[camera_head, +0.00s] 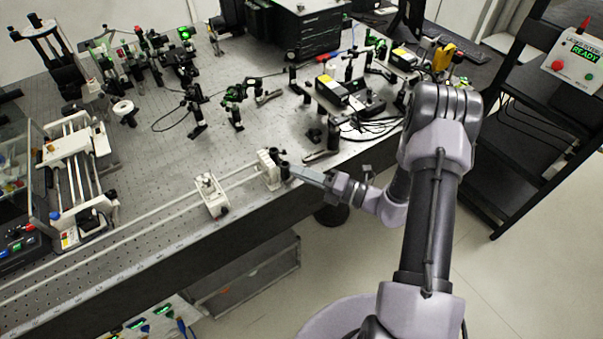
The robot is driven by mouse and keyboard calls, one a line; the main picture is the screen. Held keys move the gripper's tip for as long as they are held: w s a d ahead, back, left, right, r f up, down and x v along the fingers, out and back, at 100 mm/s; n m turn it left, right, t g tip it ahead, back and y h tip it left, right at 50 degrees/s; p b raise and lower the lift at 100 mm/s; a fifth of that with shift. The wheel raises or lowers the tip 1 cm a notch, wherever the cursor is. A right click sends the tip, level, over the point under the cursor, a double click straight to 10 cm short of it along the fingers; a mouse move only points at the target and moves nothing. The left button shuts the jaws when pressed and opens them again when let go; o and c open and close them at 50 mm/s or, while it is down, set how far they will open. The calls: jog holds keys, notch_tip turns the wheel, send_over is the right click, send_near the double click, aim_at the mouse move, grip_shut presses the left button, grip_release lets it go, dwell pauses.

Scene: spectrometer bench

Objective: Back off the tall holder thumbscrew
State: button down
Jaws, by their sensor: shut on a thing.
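The tall holder (267,170), a pale upright block, stands near the front edge of the optical bench. Its dark thumbscrew (284,171) is on its right side. My gripper (292,170) reaches in from the right, and its fingers are shut on the thumbscrew. The fingertips partly cover the contact, and the picture is too small to show how far the screw stands out of the holder.
A lower white holder (211,195) stands to the left on the same long rail (160,214). Optical mounts and cables crowd the bench behind. A black shelf rack (527,125) stands at right. Open floor lies in front of the bench.

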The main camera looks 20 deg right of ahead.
jog(key=shift+n, duration=0.6)
jog(key=c, duration=1.4)
grip_release()
jog(key=p+v, duration=0.2)
jog(key=v, duration=1.5)
jog(key=shift+s+d, duration=0.15)
jog(key=shift+s, duration=0.05)
